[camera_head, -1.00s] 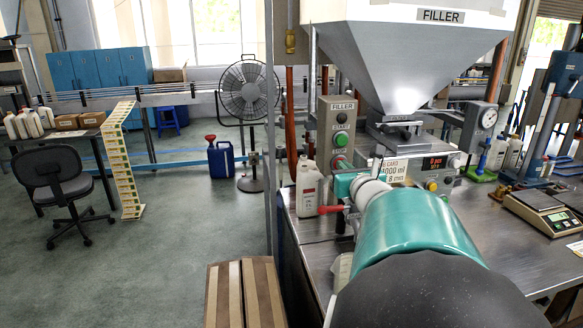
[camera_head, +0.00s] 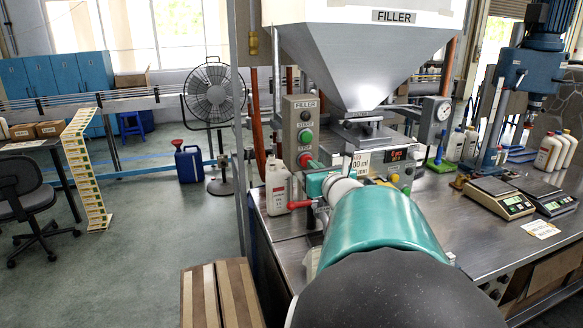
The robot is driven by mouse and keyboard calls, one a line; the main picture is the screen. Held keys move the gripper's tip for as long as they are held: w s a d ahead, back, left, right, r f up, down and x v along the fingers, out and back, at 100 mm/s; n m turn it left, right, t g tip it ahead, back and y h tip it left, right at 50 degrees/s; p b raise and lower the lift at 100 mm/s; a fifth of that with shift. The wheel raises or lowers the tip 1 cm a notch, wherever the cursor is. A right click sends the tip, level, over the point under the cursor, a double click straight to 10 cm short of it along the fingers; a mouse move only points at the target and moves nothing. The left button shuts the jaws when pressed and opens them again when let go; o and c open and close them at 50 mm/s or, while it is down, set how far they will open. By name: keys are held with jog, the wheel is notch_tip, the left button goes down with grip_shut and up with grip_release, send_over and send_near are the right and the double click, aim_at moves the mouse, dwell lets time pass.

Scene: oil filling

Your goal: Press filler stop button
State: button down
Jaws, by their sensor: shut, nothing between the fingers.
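The filler's grey control box (camera_head: 302,135) stands upright left of the steel hopper (camera_head: 365,65). It carries a black knob at the top, a green start button (camera_head: 306,136) in the middle and a red button (camera_head: 304,159) below. The red button's label cannot be read. My teal and black arm reaches from the bottom of the view toward the filler, and its far end lies just below and right of the red button. My gripper's fingers are hidden behind the arm, so contact with the button cannot be told.
A red-handled lever (camera_head: 300,204) and a white jug (camera_head: 278,187) are left of my arm's far end. The steel bench (camera_head: 440,215) holds scales (camera_head: 500,197) and bottles at right. A cardboard box (camera_head: 220,295) stands at front left. A fan (camera_head: 214,92) stands behind on open floor.

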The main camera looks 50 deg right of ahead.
jog(key=v, duration=1)
jog(key=shift+s+a, duration=0.3)
